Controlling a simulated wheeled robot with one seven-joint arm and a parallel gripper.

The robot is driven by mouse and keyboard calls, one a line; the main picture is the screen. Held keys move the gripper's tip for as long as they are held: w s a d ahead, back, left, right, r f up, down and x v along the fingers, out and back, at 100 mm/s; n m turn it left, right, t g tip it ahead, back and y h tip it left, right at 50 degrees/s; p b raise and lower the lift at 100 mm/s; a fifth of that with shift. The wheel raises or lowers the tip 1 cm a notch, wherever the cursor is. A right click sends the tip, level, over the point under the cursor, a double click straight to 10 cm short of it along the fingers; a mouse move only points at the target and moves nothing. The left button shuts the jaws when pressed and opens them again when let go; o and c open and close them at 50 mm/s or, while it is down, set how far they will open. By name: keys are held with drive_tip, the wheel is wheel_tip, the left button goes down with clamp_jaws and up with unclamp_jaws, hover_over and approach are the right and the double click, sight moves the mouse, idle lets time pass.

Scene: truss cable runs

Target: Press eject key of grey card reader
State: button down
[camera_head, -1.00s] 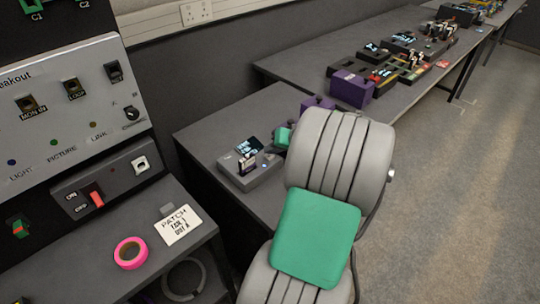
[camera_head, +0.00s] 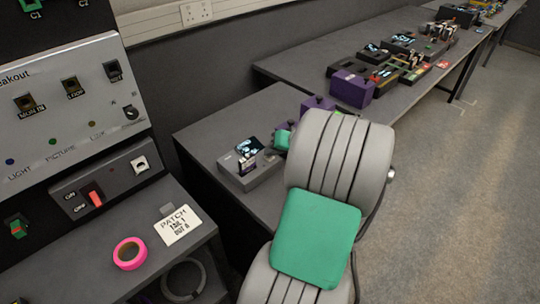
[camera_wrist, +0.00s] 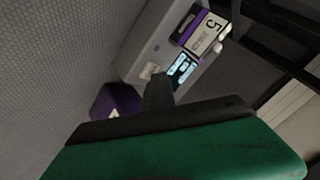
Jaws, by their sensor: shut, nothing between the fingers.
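The grey card reader (camera_head: 265,177) sits on the dark desk left of my arm, with a lit screen and an upright card (camera_head: 247,164) in it. In the wrist view the reader (camera_wrist: 150,42) shows the purple-and-white card (camera_wrist: 203,32) marked 5, the screen (camera_wrist: 182,70) and a small pale key-like patch (camera_wrist: 149,71) close to my fingertips. My gripper (camera_wrist: 157,88) is shut and empty, its tip over the reader's face beside that patch. I cannot tell whether it touches. In the head view my gripper (camera_head: 270,152) shows only partly; my arm hides the rest.
A purple box (camera_head: 318,103) stands behind the reader, near my gripper. The grey breakout panel (camera_head: 75,105) and a bench with pink tape (camera_head: 129,254) and a patch note (camera_head: 177,225) are at left. More devices line the far desk. Open floor lies at right.

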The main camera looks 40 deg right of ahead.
sight(272, 158)
idle(0.3)
drive_tip(key=shift+r+p, duration=0.75)
drive_tip(key=shift+r, duration=0.15)
wheel_tip(272, 158, up, 5)
drive_tip(key=p, duration=0.3)
drive_tip(key=shift+p, duration=0.4)
